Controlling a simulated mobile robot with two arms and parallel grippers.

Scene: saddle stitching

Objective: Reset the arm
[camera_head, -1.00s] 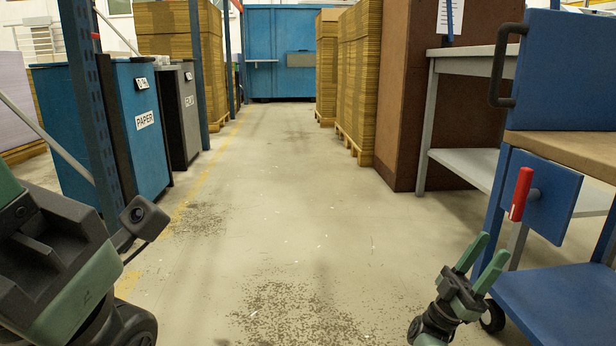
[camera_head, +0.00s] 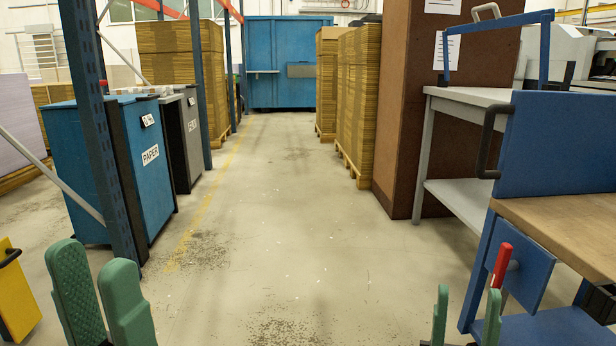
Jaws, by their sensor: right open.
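My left gripper (camera_head: 98,290) shows at the bottom left of the head view, with two green fingers pointing up and a narrow gap between them. Nothing shows in that gap. My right gripper (camera_head: 466,318) is at the bottom right, its two green fingers wide apart and nothing between them. It is in front of the blue cart (camera_head: 548,150), near the cart's red handle (camera_head: 501,265). The lower parts of both grippers are cut off by the bottom edge of the picture.
A blue paper bin (camera_head: 148,185) and a grey bin (camera_head: 187,140) stand at the left behind a blue rack post (camera_head: 92,120). Stacked cardboard (camera_head: 360,100) and a grey table (camera_head: 455,200) line the right. The floor aisle (camera_head: 290,200) between is clear.

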